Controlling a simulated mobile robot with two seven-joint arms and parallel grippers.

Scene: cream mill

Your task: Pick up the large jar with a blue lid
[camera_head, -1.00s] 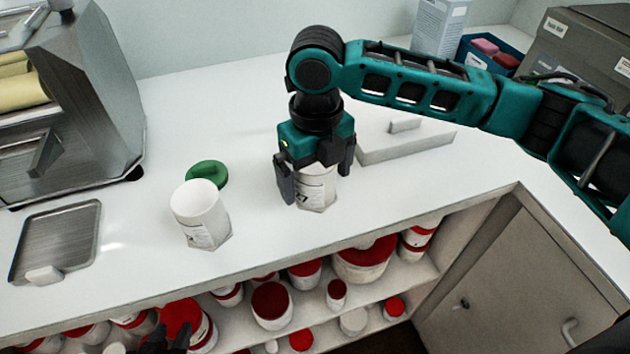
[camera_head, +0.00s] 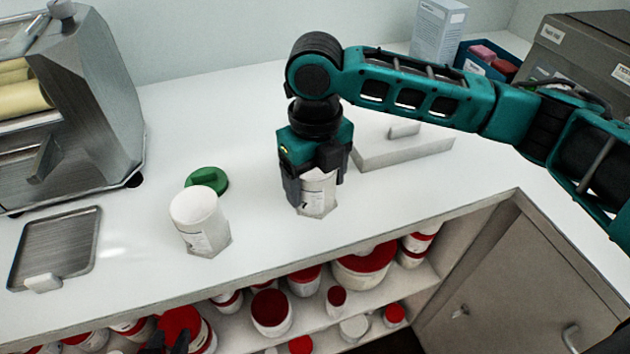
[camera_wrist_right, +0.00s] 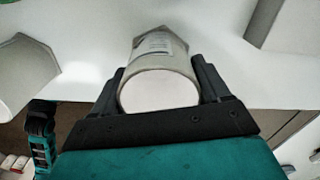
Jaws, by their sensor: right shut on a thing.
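A white jar (camera_head: 318,196) with a printed label stands on the counter under my right gripper (camera_head: 314,190), which is shut on it from above. In the right wrist view the jar (camera_wrist_right: 158,72) sits between the two fingers of the right gripper (camera_wrist_right: 160,85). No blue lid shows on it; its top looks white in the wrist view. A second white jar (camera_head: 200,222), with a plain white top, stands to the left, and a green lid (camera_head: 207,180) lies just behind it. My left gripper (camera_head: 170,343) is a dark shape at the bottom edge; its jaws are unclear.
A metal roller mill (camera_head: 85,110) stands at the left, with a metal tray (camera_head: 57,250) in front. A flat white block (camera_head: 405,148) lies right of the held jar. Red-lidded jars (camera_head: 270,308) fill the shelf below. Blue bin (camera_head: 485,58) and grey case (camera_head: 580,55) stand back right.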

